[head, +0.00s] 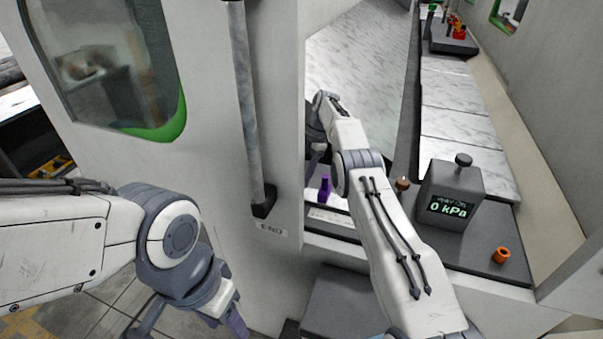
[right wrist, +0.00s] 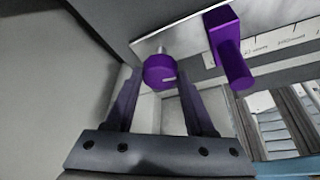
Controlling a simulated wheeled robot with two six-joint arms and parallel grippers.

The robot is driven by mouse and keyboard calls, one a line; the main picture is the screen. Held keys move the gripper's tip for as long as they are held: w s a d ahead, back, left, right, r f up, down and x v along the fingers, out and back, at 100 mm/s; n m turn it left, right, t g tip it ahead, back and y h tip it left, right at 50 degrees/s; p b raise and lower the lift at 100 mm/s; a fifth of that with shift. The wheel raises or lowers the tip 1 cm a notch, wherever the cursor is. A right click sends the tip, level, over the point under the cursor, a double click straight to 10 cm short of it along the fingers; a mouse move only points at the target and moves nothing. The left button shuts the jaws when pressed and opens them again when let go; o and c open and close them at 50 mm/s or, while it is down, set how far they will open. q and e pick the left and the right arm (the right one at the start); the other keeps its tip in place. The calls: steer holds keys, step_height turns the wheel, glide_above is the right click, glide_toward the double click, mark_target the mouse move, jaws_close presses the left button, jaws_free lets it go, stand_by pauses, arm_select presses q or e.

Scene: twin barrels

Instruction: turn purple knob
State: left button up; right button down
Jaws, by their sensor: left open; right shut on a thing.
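The round purple knob (right wrist: 160,71) sits on a short metal shaft at a pale plate in the right wrist view. It has a light mark on its face. My right gripper (right wrist: 161,84) is shut on the knob, with one finger on each side. In the head view my right gripper (head: 316,158) is partly hidden behind its own arm, inside the opening beside the door, and the knob cannot be made out there. My left gripper (head: 188,325) is open and empty at the bottom, cut off by the frame edge.
A purple block with a round peg (right wrist: 228,52) is close beside the knob. A pale scale strip (right wrist: 272,42) runs past it. A box reading 0 kPa (head: 450,196) and an orange ring (head: 501,255) are right of my right arm. A door handle (head: 248,110) stands left.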

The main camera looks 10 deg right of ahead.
steer(key=shift+a, duration=0.1)
stand_by(0.3)
steer(key=shift+c, duration=1.3)
jaws_free()
